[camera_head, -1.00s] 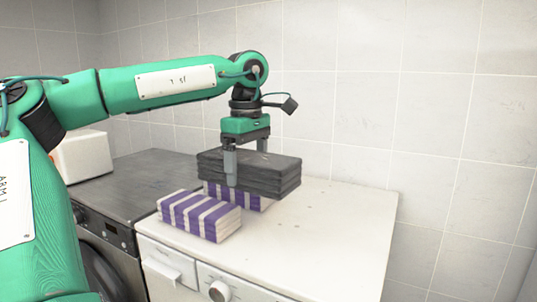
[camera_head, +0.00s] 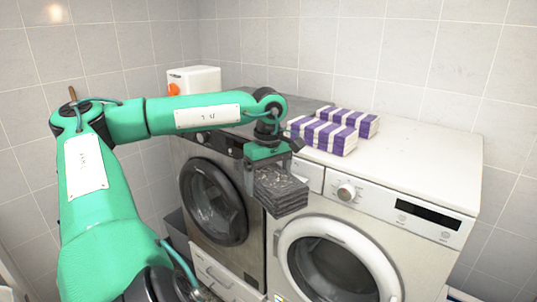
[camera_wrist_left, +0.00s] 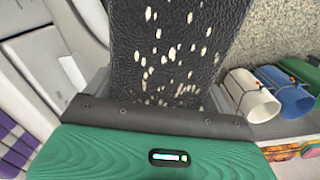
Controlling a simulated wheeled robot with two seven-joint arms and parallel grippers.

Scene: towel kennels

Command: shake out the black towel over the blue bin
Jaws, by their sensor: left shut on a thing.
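The black towel (camera_head: 281,190) is a folded dark stack with pale specks on its top. My left gripper (camera_head: 266,166) is shut on it and holds it in the air in front of the washing machines, clear of the machine tops. In the left wrist view the towel (camera_wrist_left: 172,45) fills the middle, covered with whitish crumbs. A blue cylindrical container (camera_wrist_left: 283,92) shows at the right of that view, between a white and a green one; I cannot tell whether it is the blue bin. My right gripper is not in view.
Two purple-and-white striped towel stacks (camera_head: 323,135) lie on the white machine top (camera_head: 420,160). A white front-loader (camera_head: 335,265) and a dark one (camera_head: 213,200) stand side by side. A white box (camera_head: 194,80) with an orange knob is behind. A dark container (camera_head: 176,226) stands at left.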

